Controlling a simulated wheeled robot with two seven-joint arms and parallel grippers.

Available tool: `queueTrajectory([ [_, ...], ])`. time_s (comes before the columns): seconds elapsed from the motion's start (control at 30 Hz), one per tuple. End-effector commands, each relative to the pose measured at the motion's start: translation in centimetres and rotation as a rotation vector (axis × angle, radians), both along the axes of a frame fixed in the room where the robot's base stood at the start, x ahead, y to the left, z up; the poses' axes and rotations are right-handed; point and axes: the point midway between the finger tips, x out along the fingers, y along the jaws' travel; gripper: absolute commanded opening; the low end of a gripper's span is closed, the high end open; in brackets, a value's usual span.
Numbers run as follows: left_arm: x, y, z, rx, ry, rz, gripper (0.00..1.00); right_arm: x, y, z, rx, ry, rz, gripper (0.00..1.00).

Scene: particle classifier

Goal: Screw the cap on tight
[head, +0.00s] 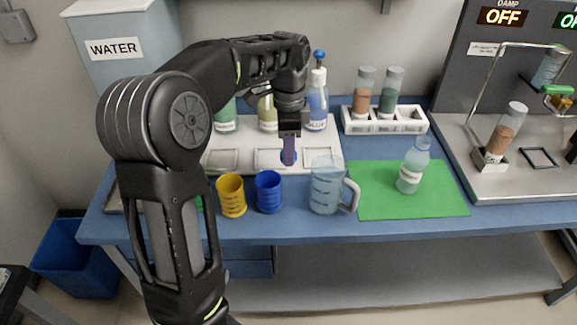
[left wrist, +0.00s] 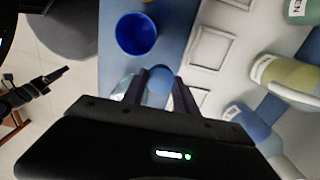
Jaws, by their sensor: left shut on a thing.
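My left gripper (head: 289,157) points down over the workbench and is shut on a small blue cap (head: 287,156). In the left wrist view the cap (left wrist: 158,82) shows as a rounded blue shape between the two fingers. The cap is above the front edge of the white tray, left of the measuring jug. A dark, slim gripper-like shape, perhaps my right gripper (left wrist: 58,75), shows in the left wrist view.
A measuring jug (head: 326,190), a blue cup (head: 268,192) and a yellow cup (head: 231,196) stand along the front edge. The white tray (head: 225,160) holds labelled bottles, including a blue one (head: 317,105). A white rack (head: 384,121) holds two vials behind the mat.

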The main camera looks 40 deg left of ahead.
Motion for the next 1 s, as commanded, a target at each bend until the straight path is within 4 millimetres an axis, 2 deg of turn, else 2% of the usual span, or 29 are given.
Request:
queueTrajectory([
  [0.1,0.1,0.0,2.9,0.0,-0.004,0.0,0.0,0.0,0.0,0.1,0.0,0.0,0.0,0.76],
  [0.2,0.1,0.0,4.7,0.0,-0.004,0.001,0.0,0.0,0.0,0.2,0.0,0.0,0.0,0.76],
  [0.3,0.0,0.0,6.3,0.0,0.0,0.0,0.0,0.0,0.0,1.4,0.0,0.0,0.0,0.76],
  [0.47,0.0,0.0,6.9,0.0,0.0,0.0,0.0,0.0,0.0,1.6,0.0,0.001,0.0,0.76],
  [1.0,0.0,0.0,6.8,0.0,0.0,0.0,0.0,0.0,0.0,1.5,0.0,0.001,0.0,0.76],
])
